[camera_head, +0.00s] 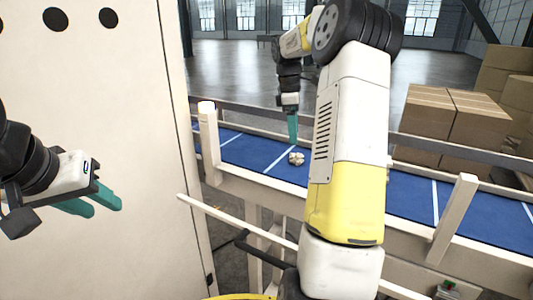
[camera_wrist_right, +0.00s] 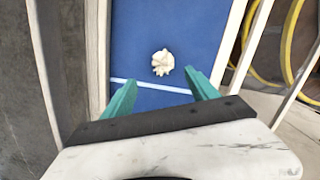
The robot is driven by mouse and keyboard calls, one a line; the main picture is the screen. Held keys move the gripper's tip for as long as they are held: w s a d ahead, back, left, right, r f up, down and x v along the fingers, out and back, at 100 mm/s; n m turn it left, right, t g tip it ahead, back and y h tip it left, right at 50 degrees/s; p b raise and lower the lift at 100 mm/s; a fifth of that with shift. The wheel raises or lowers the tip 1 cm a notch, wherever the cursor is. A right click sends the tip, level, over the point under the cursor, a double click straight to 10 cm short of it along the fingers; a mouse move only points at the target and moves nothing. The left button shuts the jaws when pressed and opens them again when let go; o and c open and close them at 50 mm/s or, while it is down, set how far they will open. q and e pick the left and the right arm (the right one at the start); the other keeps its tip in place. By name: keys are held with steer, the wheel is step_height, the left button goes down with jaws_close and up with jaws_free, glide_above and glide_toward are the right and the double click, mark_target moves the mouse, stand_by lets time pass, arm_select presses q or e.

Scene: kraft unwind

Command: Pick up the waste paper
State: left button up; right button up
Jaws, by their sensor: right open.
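The waste paper (camera_head: 296,158) is a small crumpled cream ball lying on the blue conveyor belt (camera_head: 245,152). In the right wrist view the waste paper (camera_wrist_right: 163,62) lies beyond the fingertips, roughly in line with the gap between them. My right gripper (camera_head: 293,128) is above the belt, a little up from the paper and apart from it. Its green fingers (camera_wrist_right: 160,88) are open with nothing between them. My left gripper (camera_head: 105,203) is at the far left in front of the pale cabinet; its two green fingers show apart, with nothing between them.
The conveyor has raised side rails (camera_head: 260,190) and a pale post (camera_head: 208,130) at its left. A tall pale cabinet (camera_head: 110,90) fills the left. Cardboard boxes (camera_head: 440,120) are stacked behind the belt at right. The belt around the paper is clear.

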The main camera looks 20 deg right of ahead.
mark_target(296, 153)
steer(key=shift+w+f, duration=0.1)
steer(key=shift+f, duration=0.2)
steer(key=f, duration=0.4)
steer(key=s+d+f, duration=0.1)
steer(key=f, duration=0.2)
steer(key=shift+s+f, duration=0.1)
steer(key=c, duration=1.4)
